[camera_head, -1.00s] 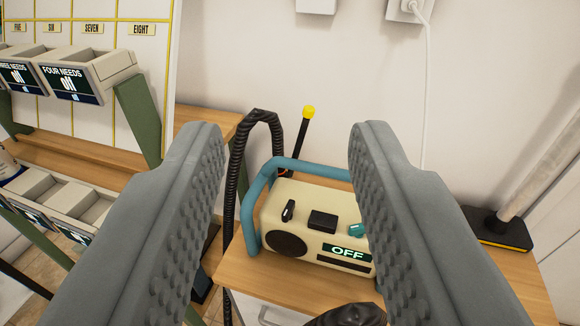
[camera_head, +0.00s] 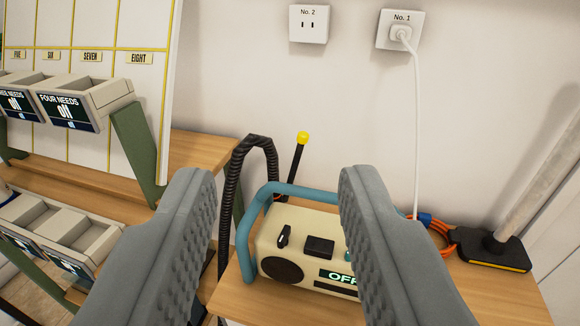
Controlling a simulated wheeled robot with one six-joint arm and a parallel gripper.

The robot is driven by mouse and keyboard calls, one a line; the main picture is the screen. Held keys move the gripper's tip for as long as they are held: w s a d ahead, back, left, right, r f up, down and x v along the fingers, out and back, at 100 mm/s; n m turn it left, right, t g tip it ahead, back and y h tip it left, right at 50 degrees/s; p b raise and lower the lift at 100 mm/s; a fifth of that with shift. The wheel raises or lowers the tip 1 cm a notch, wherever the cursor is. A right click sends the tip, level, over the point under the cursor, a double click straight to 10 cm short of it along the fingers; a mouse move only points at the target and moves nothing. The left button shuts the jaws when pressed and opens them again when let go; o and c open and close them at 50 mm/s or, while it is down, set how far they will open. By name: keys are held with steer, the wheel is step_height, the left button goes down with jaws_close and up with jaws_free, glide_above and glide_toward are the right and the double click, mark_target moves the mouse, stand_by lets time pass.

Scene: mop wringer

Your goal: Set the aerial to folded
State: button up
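The aerial (camera_head: 297,163) is a black rod with a yellow ball tip. It stands up, tilted slightly right, behind the left part of the cream radio (camera_head: 300,232); its foot is hidden. The radio has a blue tube handle (camera_head: 244,240), a dark round speaker, black controls on top and a display whose visible letters read "OF". My gripper (camera_head: 275,185) is open and empty. Its two grey ridged fingers stand either side of the aerial in the picture, nearer to me, and the right finger covers the radio's right part.
A black ribbed hose (camera_head: 233,175) arches just left of the aerial. Sockets No. 2 (camera_head: 309,24) and No. 1 (camera_head: 400,30) are on the wall, with a white cable hanging from No. 1. An orange cord (camera_head: 438,229) lies right. A board with bins stands left.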

mark_target(296, 154)
steer(key=shift+c, duration=0.7)
steer(key=w+a+f+m+t+h, duration=0.1)
steer(key=w+a+m+h, duration=0.15)
steer(key=w, duration=0.85)
steer(key=w+a+f+m+t+h, duration=0.1)
steer(key=w+a+m, duration=0.25)
steer(key=w, duration=0.65)
steer(key=w+a+f+m+g+h, duration=0.25)
steer(key=f+g+h, duration=0.2)
steer(key=f, duration=0.55)
steer(key=w+a+f+m+g+h, duration=0.2)
steer(key=w+f+m+g+h, duration=0.15)
steer(key=f+h, duration=0.45)
steer(key=shift+y, duration=0.9)
steer(key=x, duration=0.5)
steer(key=f+x, duration=0.1)
steer(key=x, duration=0.5)
steer(key=f+x, duration=0.1)
steer(key=x, duration=0.4)
steer(key=shift+s+d+f, duration=0.1)
steer(key=shift+d+f, duration=0.05)
steer(key=shift+d, duration=0.4)
jaws_close()
